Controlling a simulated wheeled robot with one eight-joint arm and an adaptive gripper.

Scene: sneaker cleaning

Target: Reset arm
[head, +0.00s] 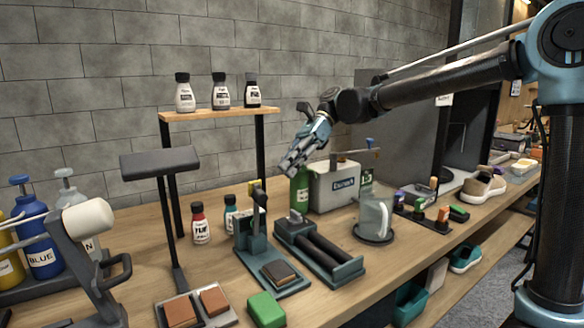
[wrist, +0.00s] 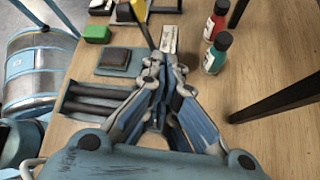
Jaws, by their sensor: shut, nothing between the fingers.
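My gripper (head: 292,163) hangs in the air above the middle of the workbench, reached out from the arm at the right. Its fingers are together with nothing between them. In the head view it is in front of a green bottle (head: 299,190) and left of a grey box (head: 334,188); I cannot tell that it touches either. In the wrist view the closed fingertips (wrist: 156,62) point toward the bench top, near a dark block on a teal base (wrist: 119,60) and a teal roller tray (wrist: 85,107).
A sneaker (head: 484,186) stands at the right on the bench. A shelf (head: 215,115) with small bottles is at the back left. A padded stand (head: 160,163), a clear pitcher (head: 374,216) and a green block (head: 266,309) surround the middle. Bare wood lies at the front right.

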